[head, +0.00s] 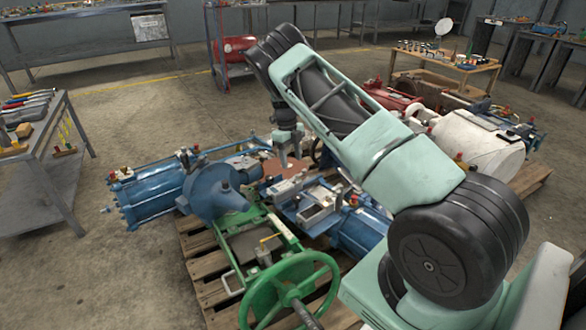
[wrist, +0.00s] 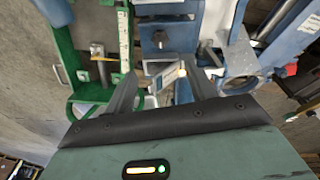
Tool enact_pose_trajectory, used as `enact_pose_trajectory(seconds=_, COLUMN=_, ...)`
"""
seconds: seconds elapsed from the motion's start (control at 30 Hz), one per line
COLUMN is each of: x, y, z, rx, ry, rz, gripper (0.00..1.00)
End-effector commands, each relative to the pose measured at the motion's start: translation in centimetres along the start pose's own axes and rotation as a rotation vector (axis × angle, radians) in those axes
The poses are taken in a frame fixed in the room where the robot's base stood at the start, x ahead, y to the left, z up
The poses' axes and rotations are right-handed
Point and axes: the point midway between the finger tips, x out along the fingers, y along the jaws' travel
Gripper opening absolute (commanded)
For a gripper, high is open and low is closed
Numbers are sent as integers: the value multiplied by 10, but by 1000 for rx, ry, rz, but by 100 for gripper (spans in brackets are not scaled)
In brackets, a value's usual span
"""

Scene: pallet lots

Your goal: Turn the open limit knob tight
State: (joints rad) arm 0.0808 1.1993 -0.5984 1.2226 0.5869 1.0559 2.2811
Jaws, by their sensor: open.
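A blue valve actuator (head: 210,190) lies across the wooden pallet, with a long cylinder to its left and a rounded housing in the middle. I cannot pick out for certain which part is the open limit knob; several small fittings are on the actuator. My gripper (head: 289,158) points down over the actuator's right part, above the grey and blue blocks. In the wrist view, my gripper (wrist: 160,70) has its fingers apart, with a small pale block (wrist: 161,77) visible between them. A blue plate with a round bolt (wrist: 159,40) is beyond the fingertips. No held thing shows.
A green frame with a handwheel (head: 290,290) stands at the pallet's front. A white tank (head: 482,145) and red machinery (head: 397,98) are to the right. A grey tool bench (head: 40,150) is at left. Open floor (head: 120,120) lies behind the actuator.

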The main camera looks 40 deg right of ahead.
Motion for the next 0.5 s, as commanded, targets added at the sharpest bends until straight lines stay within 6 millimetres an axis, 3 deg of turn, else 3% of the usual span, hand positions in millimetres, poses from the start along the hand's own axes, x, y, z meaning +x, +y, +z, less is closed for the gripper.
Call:
enact_pose_trajectory(seconds=0.2, x=-20, y=0, z=0, rx=1, ry=0, rz=0, gripper=55)
enact_pose_trajectory(seconds=0.5, x=-22, y=0, z=0, rx=1, ry=1, rz=0, gripper=55)
